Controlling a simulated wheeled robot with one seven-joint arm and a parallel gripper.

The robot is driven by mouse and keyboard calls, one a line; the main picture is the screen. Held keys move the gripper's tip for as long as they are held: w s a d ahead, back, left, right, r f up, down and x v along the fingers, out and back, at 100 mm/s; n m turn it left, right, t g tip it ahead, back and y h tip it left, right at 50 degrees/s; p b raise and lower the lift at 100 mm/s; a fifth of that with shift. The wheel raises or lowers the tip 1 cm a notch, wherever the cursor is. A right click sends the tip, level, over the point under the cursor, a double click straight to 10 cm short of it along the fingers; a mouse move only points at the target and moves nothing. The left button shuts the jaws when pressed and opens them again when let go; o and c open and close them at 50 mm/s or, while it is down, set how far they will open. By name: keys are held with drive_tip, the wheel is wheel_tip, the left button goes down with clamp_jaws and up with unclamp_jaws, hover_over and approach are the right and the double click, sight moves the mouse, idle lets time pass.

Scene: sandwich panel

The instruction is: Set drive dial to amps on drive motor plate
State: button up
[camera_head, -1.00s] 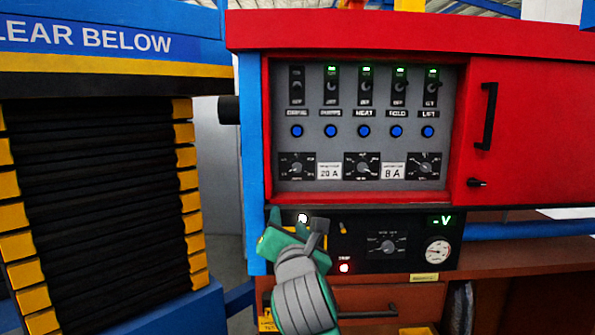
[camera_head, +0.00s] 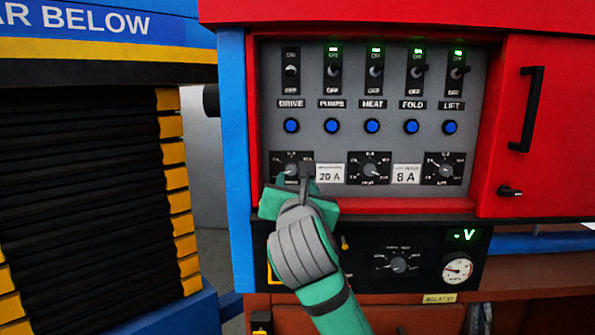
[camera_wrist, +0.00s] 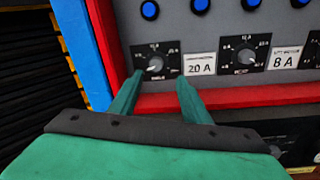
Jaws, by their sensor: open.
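The drive dial (camera_head: 291,169) is the leftmost of three black dials on the grey panel, in the column under the DRIVE label. It also shows in the wrist view (camera_wrist: 154,64), with a pale knob on a black scale plate. I cannot read its setting surely. A white plate reading 20 A (camera_head: 330,174) is just right of it; its small top line is unreadable. My gripper (camera_head: 293,176) is open and empty, in front of the drive dial, partly covering it in the head view. In the wrist view the fingertips (camera_wrist: 159,80) lie slightly below the knob, apart from it.
A middle dial (camera_head: 369,168), an 8 A plate (camera_head: 406,174) and a right dial (camera_head: 445,168) continue the row. Blue buttons and toggle switches sit above. The red cabinet's bottom lip (camera_head: 400,206) runs below the dials, and a blue post (camera_head: 237,150) stands at the left.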

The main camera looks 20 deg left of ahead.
sight(291, 171)
drive_tip(key=x, duration=0.5)
drive_tip(key=a+x, duration=0.1)
drive_tip(key=x, duration=0.2)
drive_tip(key=shift+f, duration=0.1)
drive_tip(key=shift+w+a, duration=0.15)
drive_tip(key=shift+w, duration=0.4)
drive_tip(key=c, duration=1)
